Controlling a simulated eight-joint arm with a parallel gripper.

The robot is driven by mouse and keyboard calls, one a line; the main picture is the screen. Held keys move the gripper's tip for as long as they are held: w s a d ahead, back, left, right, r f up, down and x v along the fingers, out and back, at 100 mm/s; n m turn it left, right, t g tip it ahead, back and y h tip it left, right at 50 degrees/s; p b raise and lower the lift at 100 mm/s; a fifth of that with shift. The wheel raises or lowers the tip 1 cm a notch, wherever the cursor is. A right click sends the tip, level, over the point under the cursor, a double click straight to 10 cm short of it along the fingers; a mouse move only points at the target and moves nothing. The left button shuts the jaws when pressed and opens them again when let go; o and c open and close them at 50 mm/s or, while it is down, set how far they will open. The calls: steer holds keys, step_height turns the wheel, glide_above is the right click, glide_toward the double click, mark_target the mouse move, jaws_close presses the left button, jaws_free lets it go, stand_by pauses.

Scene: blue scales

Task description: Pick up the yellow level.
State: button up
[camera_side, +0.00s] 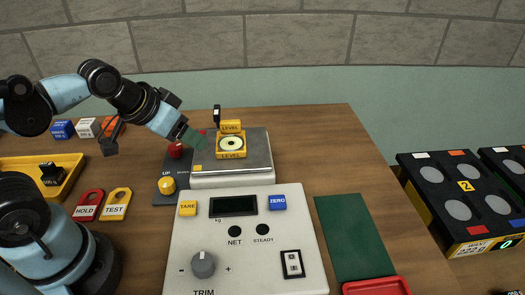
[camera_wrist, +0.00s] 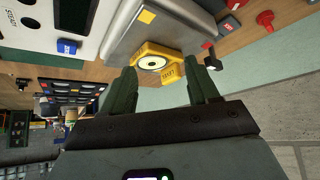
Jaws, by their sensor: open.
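The yellow level (camera_side: 231,153) sits on the grey metal pan (camera_side: 258,165) of the scale, near its back middle. It has a round white vial with a dark centre and LEVEL labels. In the wrist view the level (camera_wrist: 168,72) shows beyond and between my two green fingers, on the pan's edge side. My gripper (camera_side: 190,137) is open and empty, to the left of the level and apart from it.
The scale's white console (camera_side: 245,240) stands in front of the pan. A small black post (camera_side: 216,116) rises behind the level. Red and yellow buttons (camera_side: 167,185) are left of the pan. A green mat (camera_side: 354,235) and red tray (camera_side: 376,287) lie right. The table's back right is clear.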

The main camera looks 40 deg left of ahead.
steer(key=shift+c, duration=0.8)
